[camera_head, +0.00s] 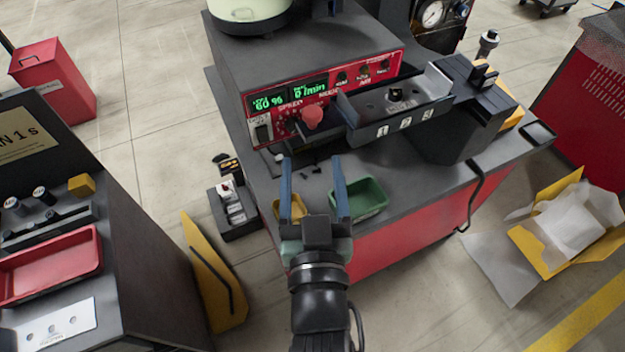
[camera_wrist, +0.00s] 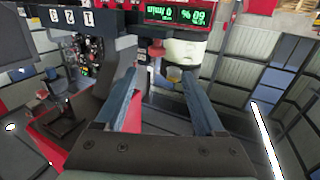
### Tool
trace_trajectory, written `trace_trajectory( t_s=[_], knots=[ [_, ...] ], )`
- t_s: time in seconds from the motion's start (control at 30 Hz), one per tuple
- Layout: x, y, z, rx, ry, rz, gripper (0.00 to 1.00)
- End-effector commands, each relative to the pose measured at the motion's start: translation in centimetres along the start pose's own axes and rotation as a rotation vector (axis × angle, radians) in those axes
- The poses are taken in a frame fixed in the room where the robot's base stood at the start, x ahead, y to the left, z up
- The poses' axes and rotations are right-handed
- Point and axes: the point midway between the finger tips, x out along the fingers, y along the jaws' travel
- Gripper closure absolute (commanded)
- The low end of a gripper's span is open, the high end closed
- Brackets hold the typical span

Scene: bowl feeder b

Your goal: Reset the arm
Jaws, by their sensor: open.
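My gripper (camera_head: 313,168) is open and empty, its two blue fingers held apart in front of the bowl feeder's bench. In the head view the fingers point away from me toward the red control panel (camera_head: 375,72), with a green tray (camera_head: 371,198) beside the right finger and a yellow tray (camera_head: 297,208) partly hidden behind the left finger. In the wrist view my gripper (camera_wrist: 163,85) also shows open with nothing between the fingers. The control panel's green display (camera_wrist: 178,14) appears upside down at the top of that view.
A red knob (camera_head: 312,117) and a grey chute (camera_head: 395,105) stick out from the feeder. A dark bench with a red tray (camera_head: 50,266) stands at the left. An opened yellow carton (camera_head: 550,252) lies on the floor at the right.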

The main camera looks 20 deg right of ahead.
Motion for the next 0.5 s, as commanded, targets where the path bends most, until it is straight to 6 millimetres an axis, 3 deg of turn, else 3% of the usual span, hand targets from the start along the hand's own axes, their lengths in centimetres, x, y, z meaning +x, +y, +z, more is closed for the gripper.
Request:
trace_trajectory(
  t_s=[0.17,0.5],
  knots=[
    [-1.01,0.0,0.0,0.0,0.0,0.0,0.29],
    [-1.11,0.0,-0.06,0.0,0.001,0.0,0.29]
  ],
)
